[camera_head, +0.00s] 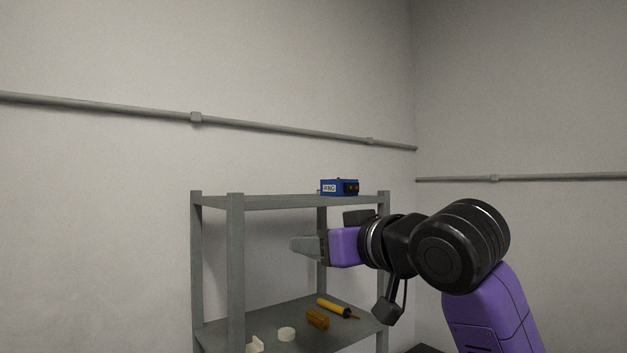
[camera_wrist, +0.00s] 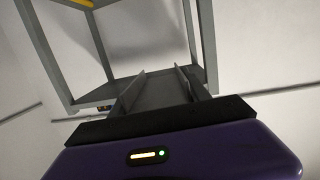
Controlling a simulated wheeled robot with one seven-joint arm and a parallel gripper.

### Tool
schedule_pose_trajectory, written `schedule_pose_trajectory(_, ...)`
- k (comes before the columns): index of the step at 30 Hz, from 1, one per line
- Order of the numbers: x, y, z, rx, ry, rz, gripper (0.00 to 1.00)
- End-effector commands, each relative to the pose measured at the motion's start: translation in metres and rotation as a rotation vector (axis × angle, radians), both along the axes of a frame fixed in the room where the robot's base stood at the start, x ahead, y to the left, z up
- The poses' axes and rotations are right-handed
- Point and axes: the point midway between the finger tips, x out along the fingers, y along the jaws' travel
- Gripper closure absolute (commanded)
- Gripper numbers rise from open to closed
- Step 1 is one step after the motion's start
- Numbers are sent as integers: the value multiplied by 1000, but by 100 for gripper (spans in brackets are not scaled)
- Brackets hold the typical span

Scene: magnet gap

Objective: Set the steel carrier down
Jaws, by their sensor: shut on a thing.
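My gripper (camera_head: 312,247) is shut on the steel carrier (camera_head: 300,244), a small grey piece at the fingertips in the head view. Its outline is hard to tell from the grey fingers. In the head view it shows between the rack's two boards, clear of both; how deep it is cannot be told. In the wrist view my gripper (camera_wrist: 160,70) has its two fingers apart against grey, and the carrier cannot be made out there. A blue box with a white label (camera_head: 339,187), perhaps a magnet, sits on the rack's top board.
The grey rack (camera_head: 236,270) has posts at its corners. The top board's left part (camera_head: 265,200) is bare. A pipe (camera_head: 280,129) runs along the wall.

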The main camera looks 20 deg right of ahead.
Motion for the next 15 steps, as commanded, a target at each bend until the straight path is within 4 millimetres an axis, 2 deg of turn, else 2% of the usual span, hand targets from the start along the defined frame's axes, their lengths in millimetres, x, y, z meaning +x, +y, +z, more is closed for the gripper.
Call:
schedule_pose_trajectory(1, -6, 0, -22, 6, 4, -4, 92)
schedule_pose_trajectory(3, -15, 0, -48, 9, 4, -12, 92)
schedule_pose_trajectory(15, -60, 1, -181, 24, 0, -49, 92)
